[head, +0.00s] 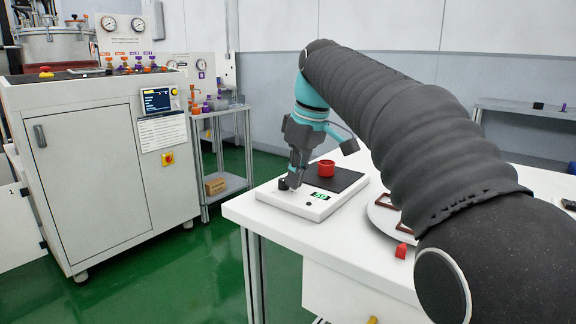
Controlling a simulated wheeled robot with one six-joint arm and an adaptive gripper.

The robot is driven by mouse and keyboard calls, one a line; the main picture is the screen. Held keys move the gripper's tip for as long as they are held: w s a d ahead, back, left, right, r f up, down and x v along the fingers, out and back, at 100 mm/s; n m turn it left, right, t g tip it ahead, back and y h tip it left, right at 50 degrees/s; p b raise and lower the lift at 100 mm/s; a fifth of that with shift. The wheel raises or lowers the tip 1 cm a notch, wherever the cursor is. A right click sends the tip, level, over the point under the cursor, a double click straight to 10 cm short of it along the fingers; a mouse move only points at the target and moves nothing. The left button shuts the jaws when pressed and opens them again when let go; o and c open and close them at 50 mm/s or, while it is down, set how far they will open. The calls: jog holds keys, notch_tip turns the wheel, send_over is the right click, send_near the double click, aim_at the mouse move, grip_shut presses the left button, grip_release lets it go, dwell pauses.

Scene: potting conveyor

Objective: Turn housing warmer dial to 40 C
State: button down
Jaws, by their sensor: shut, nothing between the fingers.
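The housing warmer (270,195) is a flat white unit near the left end of the white table. It has a black plate (345,180) and a small lit green display (320,196) whose digits are too small to read surely. A black dial (283,185) sits at its left front corner. A red cylindrical housing (326,168) stands upright on the plate. My gripper (292,182) is shut and empty, pointing down with its fingertips right at the dial. I cannot tell whether they touch it. The dial's pointer and scale cannot be made out.
A round light tray (380,217) with dark red frames is partly hidden behind my arm. A small red piece (401,251) lies on the table's front part. A large white cabinet (90,180) with a control screen (157,100) stands left, across a green floor gap.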

jog(key=shift+w+d+p, duration=0.25)
jog(key=shift+w+p, duration=0.2)
jog(key=shift+p, duration=0.05)
dwell(0.5)
jog(key=shift+d, duration=0.1)
jog(key=shift+s+d, duration=0.1)
jog(key=shift+d, duration=0.15)
jog(key=shift+r, duration=3)
